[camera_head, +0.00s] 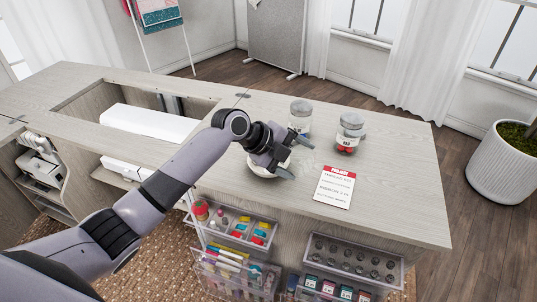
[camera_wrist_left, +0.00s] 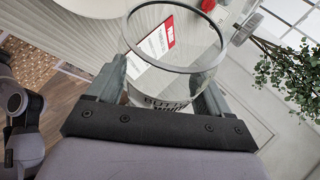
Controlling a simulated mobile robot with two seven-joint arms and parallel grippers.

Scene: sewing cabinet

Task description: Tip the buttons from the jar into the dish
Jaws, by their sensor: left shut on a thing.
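My left gripper (camera_head: 288,158) is shut on a clear glass jar (camera_wrist_left: 203,80) with a "BUTTONS" label. In the left wrist view the jar sits between the fingers, its round mouth uncovered, with the card showing through the glass. No buttons show in its visible upper part; the lower part is hidden by the gripper. In the head view I cannot make out the held jar or its tilt. The white dish (camera_head: 262,171) is on the cabinet top, just beneath the gripper and partly hidden by it; its contents are not clear. My right gripper is not in view.
Two other jars stand behind: one with a grey lid (camera_head: 300,113) and one with red contents (camera_head: 349,134). A card with a red header (camera_head: 335,188) lies right of the dish. An open recess (camera_head: 90,97) is at left. Clear drawers stick out at the front. The right end is clear.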

